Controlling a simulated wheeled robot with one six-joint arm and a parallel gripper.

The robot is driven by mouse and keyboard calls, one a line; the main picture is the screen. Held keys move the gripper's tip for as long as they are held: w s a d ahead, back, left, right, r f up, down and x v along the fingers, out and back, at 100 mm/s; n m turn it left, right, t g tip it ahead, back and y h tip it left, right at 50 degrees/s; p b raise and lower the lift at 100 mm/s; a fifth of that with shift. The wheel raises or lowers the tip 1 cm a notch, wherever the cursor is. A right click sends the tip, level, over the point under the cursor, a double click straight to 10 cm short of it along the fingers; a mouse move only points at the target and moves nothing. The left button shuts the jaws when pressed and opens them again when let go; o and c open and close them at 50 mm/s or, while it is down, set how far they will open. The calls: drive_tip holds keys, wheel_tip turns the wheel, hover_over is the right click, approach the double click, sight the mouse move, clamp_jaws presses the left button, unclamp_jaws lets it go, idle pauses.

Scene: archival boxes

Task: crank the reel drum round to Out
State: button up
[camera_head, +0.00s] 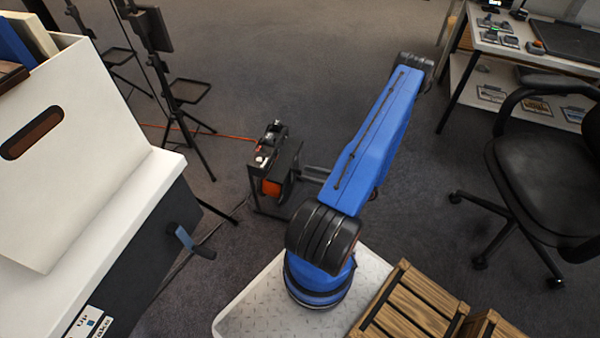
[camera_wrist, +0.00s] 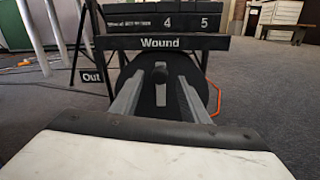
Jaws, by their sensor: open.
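The reel stand (camera_head: 272,165) is on the carpet left of my arm in the head view, with an orange drum (camera_head: 271,188) low in its frame. In the wrist view the drum's dark face (camera_wrist: 160,100) is straight ahead, with a dark knob (camera_wrist: 160,73) high on it. A "Wound" label (camera_wrist: 160,43) is above it, and an "Out" label (camera_wrist: 91,76) is to the left. My gripper (camera_wrist: 158,88) is open, its grey fingers on either side of the knob in the picture. I cannot tell whether they touch it. The head view does not show the fingers clearly.
Black tripod stands (camera_head: 185,95) are behind the reel. A white box (camera_head: 75,130) on a dark cabinet is at left, with a blue-handled lever (camera_head: 185,240). Wooden crates (camera_head: 420,300) and an office chair (camera_head: 540,180) are at right. An orange cable (camera_wrist: 218,97) lies beside the reel.

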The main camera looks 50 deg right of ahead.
sight(300, 172)
drive_tip(key=shift+x, duration=2.35)
clamp_jaws()
